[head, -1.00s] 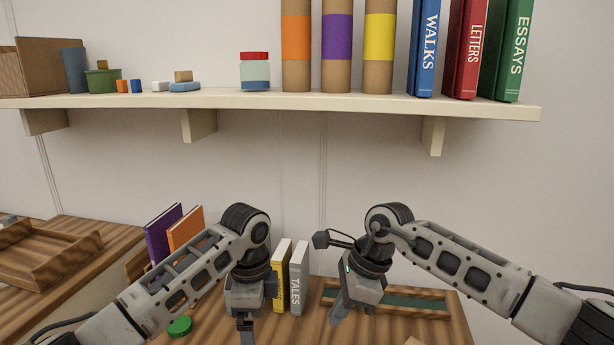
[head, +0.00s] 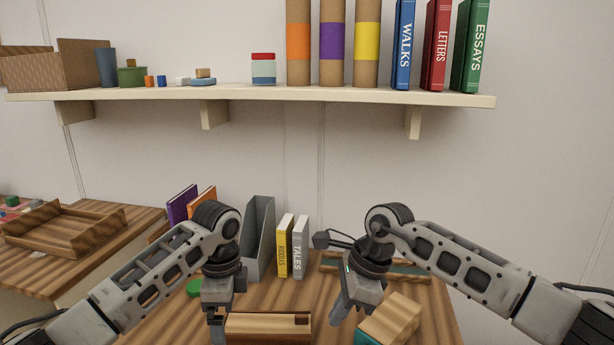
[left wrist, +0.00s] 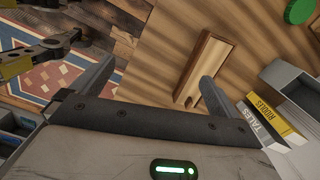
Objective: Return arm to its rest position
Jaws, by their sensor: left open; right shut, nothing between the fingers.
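My left gripper (head: 217,322) hangs over the front of the wooden desk, pointing down, with its arm bent. In the left wrist view its two fingers (left wrist: 163,55) are spread apart with nothing held between them. A wooden box (head: 268,327) lies on the desk just right of it in the head view, and it also shows in the left wrist view (left wrist: 204,70). My right gripper (head: 345,305) hangs over the desk on the right, pointing down, shut and empty. Its arm is bent too.
A grey file holder (head: 259,238), yellow book (head: 284,247) and grey book (head: 300,248) stand behind the grippers. A wooden block (head: 392,317) lies near my right gripper. A shelf (head: 300,98) runs above. A tray (head: 68,231) sits on the left table. A green disc (left wrist: 299,11) lies on the desk.

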